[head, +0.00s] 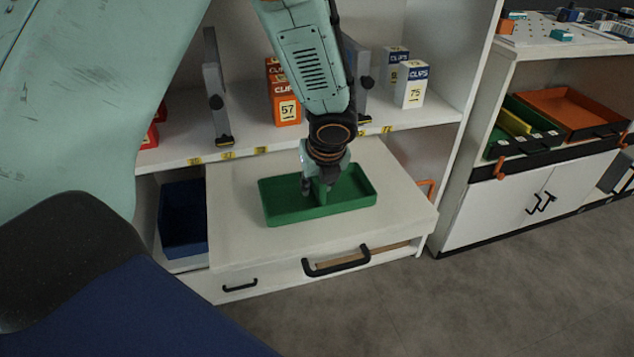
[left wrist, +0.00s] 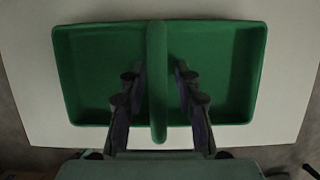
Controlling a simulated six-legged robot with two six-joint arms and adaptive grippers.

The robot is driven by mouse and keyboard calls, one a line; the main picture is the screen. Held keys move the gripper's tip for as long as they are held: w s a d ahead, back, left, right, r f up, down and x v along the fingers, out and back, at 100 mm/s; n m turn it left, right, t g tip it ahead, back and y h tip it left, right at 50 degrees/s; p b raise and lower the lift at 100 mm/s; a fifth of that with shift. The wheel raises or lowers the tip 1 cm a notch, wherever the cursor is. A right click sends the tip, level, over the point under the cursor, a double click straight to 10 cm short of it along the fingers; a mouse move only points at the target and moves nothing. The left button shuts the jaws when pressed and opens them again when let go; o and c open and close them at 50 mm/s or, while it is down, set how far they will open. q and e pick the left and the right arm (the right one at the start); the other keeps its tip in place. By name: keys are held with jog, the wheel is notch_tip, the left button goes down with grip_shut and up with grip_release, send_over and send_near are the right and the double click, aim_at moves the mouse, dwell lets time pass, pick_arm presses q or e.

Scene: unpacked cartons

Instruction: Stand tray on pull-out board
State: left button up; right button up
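The green tray (head: 350,203) has two compartments and a raised middle divider. It lies flat on the white pull-out board (head: 235,240), with bare board around it. It also fills the left wrist view (left wrist: 230,75), where the divider (left wrist: 157,60) runs down the middle. My left gripper (head: 318,190) points down into the tray from above. In the left wrist view its two fingers (left wrist: 158,85) stand on either side of the divider, with a small gap showing on each side. The gripper looks open around the divider. My right gripper is not in view.
An orange clips box (head: 286,105) and a white clips box (head: 411,85) stand on the shelf behind, near grey dividers (head: 214,100). A dark blue bin (head: 182,220) sits left of the board. A second cabinet (head: 500,200) holds coloured trays at right. Floor in front is clear.

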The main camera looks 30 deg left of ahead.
pick_arm(q)
jog(key=p+v, duration=0.3)
jog(key=v, duration=0.2)
jog(key=p+v, duration=0.3)
jog(key=v, duration=0.3)
jog(key=shift+w+a+p, duration=0.15)
jog(key=shift+a+p, duration=0.1)
jog(key=shift+p, duration=0.05)
jog(key=shift+p+v, duration=0.45)
jog(key=shift+v, duration=0.3)
